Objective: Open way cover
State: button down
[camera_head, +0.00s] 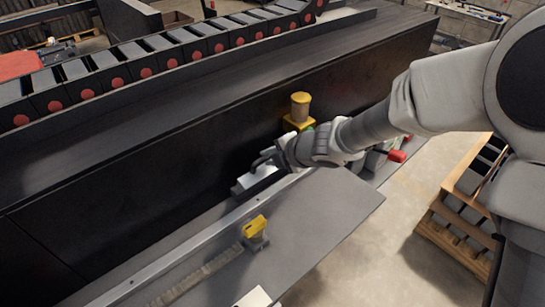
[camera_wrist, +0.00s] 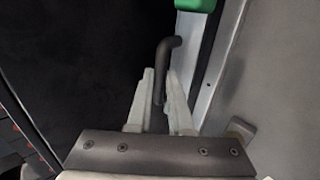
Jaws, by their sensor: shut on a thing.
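My gripper (camera_wrist: 162,90) has its two pale fingers on either side of a dark bent handle (camera_wrist: 168,44) in the wrist view and is shut on it. In the head view my gripper (camera_head: 264,160) is low beside the long black machine wall, and the handle is too small to make out clearly. A flat grey panel (camera_head: 320,215) lies in front of the wall along a pale rail. I cannot tell for sure which part is the way cover.
A drag chain (camera_head: 127,72) with red discs runs along the machine top. A yellow post (camera_head: 299,106) stands behind my wrist. A yellow block (camera_head: 256,228) sits on the rail side. A wooden pallet crate (camera_head: 455,235) stands on the floor at right.

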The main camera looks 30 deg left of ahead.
jog(key=shift+a+r, duration=0.45)
jog(key=c, duration=1.2)
grip_release()
jog(key=shift+o, duration=0.5)
jog(key=shift+a, duration=0.15)
jog(key=shift+w+f, duration=0.1)
jog(key=shift+f, duration=0.1)
jog(key=shift+d+r+p, duration=0.3)
jog(key=shift+d+r, duration=0.1)
jog(key=p+v, duration=0.3)
jog(key=v, duration=1.3)
jog(key=shift+d, duration=0.3)
